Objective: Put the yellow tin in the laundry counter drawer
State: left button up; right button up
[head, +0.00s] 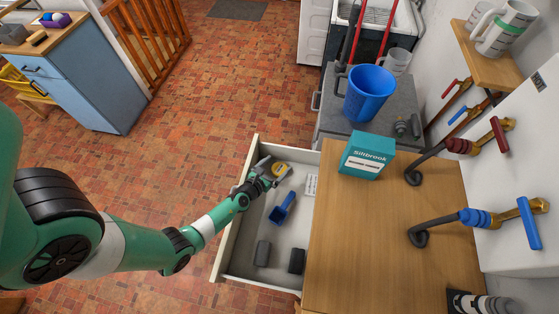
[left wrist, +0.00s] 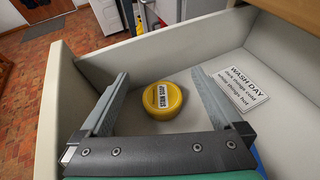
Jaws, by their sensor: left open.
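The yellow tin (left wrist: 163,100), labelled "STAIN SOAP", lies flat on the floor of the open drawer (left wrist: 200,55), near its far corner. My left gripper (head: 271,172) is open and reaches into the drawer. In the left wrist view its fingers (left wrist: 160,75) stand on either side of the tin, with gaps between. My right gripper is in neither view.
A teal box (head: 367,156) stands on the counter, and a blue mug (head: 369,93) on the grey surface behind. Floor left of the drawer is clear.

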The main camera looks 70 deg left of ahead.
pick_arm(q)
jog(key=shift+s+d+r, duration=0.25)
jog(key=shift+s+d, duration=0.05)
jog(key=shift+s, duration=0.15)
